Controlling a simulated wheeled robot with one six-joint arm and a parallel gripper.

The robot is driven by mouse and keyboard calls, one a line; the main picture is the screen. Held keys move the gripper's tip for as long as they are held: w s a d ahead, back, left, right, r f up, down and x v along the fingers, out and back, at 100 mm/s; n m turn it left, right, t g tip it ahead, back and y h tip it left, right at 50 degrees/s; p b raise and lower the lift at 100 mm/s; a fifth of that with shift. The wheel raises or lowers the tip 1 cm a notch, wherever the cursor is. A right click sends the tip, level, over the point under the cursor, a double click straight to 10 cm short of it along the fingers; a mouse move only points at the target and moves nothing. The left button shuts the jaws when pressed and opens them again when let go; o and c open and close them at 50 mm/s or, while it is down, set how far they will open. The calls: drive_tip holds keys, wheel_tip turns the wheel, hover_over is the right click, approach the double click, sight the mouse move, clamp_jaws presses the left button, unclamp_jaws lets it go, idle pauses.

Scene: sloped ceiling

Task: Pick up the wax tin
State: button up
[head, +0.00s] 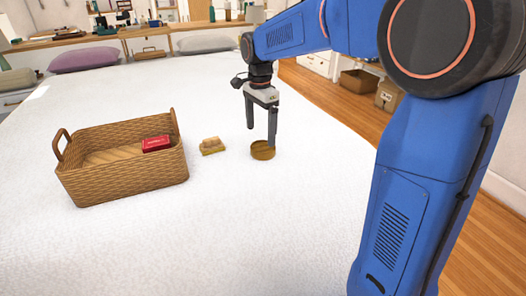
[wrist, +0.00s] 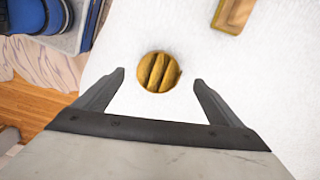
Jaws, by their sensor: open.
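The wax tin appears to be the round, flat, brown-gold tin (head: 263,150) lying on the white bed. It also shows in the wrist view (wrist: 158,72), with darker stripes across its top. My gripper (head: 261,135) is open and empty, pointing down above the bed close to the tin. In the wrist view, the tin lies between the lines of the two fingers and a little beyond the fingertips (wrist: 158,78). The fingers do not touch it. No part of the tin's top is hidden in the wrist view.
A yellow-tan block-like object (head: 212,146) lies left of the tin. A wicker basket (head: 130,182) holding a red box (head: 156,144) stands further left. Pillows (head: 85,59) lie at the bed's far end. The bed (head: 240,220) in front of the tin is clear.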

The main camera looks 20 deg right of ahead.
sight(263, 147)
drive_tip(key=shift+d+f, duration=0.2)
drive_tip(key=shift+f, duration=1.35)
drive_tip(key=shift+d+f, duration=0.2)
drive_tip(key=shift+f, duration=1.35)
drive_tip(key=c, duration=1.3)
drive_tip(key=shift+r, duration=0.15)
